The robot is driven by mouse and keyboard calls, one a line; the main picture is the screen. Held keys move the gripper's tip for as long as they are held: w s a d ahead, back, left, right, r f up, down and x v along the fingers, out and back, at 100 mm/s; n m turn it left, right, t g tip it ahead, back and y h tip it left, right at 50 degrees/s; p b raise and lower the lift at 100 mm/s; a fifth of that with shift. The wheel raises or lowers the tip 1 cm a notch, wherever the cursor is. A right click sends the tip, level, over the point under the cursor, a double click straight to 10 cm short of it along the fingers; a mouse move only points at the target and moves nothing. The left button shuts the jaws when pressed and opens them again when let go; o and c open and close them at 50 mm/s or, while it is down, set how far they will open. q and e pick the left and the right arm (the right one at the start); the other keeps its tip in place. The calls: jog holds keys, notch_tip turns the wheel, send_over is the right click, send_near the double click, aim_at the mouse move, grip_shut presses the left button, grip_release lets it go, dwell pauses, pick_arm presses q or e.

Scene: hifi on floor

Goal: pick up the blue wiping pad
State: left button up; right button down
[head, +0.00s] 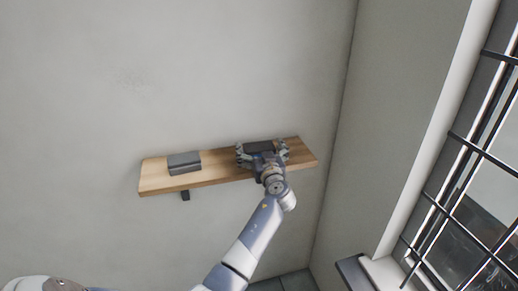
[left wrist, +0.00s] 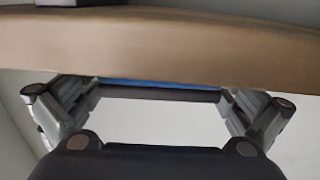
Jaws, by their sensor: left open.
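A wooden shelf (head: 215,172) is fixed to the wall. A dark grey, flat block (head: 258,147), likely the top of the wiping pad, lies on its right part. My left gripper (head: 262,152) is open over the shelf, with one finger on each side of this block. In the left wrist view the pad shows as a thin blue strip (left wrist: 150,83) with a dark layer along it, between the open fingers (left wrist: 160,105). The shelf's edge (left wrist: 160,45) hides part of it. I cannot tell whether the fingers touch the pad. My right gripper is not in view.
A second dark grey block (head: 184,162) lies on the left part of the shelf, apart from my gripper. A dark bracket (head: 185,195) hangs under the shelf. A side wall and a barred window (head: 470,170) are on the right. The shelf between the blocks is bare.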

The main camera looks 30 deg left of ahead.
pick_arm(q)
jog(key=shift+w+a, duration=0.15)
jog(key=shift+w, duration=0.05)
jog(key=c, duration=1)
jog(key=shift+r, duration=0.15)
